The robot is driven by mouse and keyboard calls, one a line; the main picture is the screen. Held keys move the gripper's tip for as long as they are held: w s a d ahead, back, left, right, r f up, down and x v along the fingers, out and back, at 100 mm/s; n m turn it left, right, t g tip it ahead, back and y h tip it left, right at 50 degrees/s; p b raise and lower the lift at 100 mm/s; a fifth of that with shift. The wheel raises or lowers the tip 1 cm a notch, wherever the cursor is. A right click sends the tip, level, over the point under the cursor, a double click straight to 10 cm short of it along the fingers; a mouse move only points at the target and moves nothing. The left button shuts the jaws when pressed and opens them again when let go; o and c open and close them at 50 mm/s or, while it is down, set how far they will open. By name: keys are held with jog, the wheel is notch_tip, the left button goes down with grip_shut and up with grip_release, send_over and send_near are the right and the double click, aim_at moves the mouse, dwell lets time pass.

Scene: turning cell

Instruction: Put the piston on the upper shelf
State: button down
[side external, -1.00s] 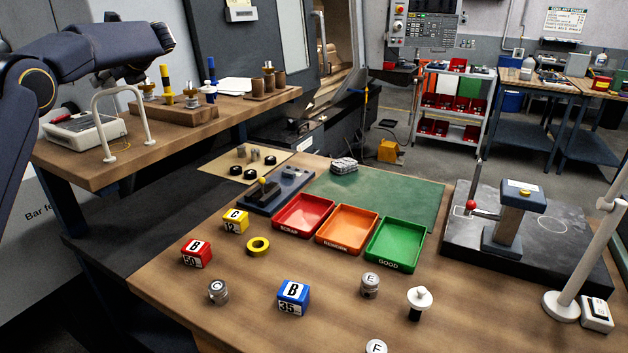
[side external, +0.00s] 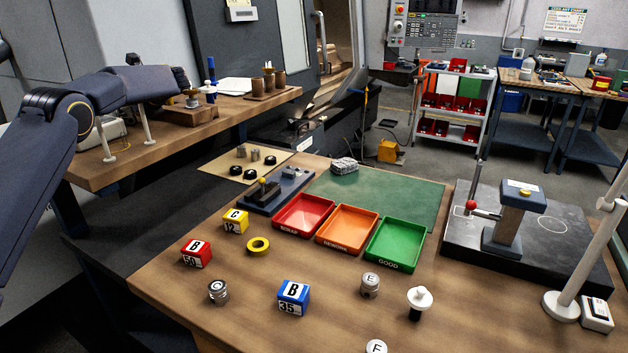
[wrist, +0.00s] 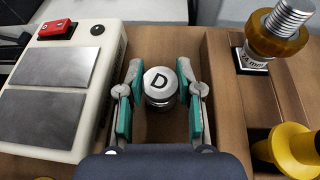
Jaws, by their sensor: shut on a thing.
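A round metal piston (wrist: 158,82) with a D on its pale top sits between the two teal-padded fingers of my gripper (wrist: 158,70) in the wrist view. My gripper is shut on it. The piston looks upright over the brown wood of the upper shelf (side external: 240,104); I cannot tell whether its base touches the wood. In the side view my own arm hides the gripper and this piston.
A pale boxed device (wrist: 75,80) with a red switch lies left of the piston. A wooden block (wrist: 248,90) with yellow-handled gauges (wrist: 290,150) is close on its right.

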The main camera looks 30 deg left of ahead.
jog(key=c, duration=0.8)
grip_release()
jog(key=shift+f, duration=0.15)
jog(key=shift+o, duration=0.2)
jog(key=shift+r, duration=0.2)
jog(key=v, duration=1.2)
jog(key=shift+r, duration=0.1)
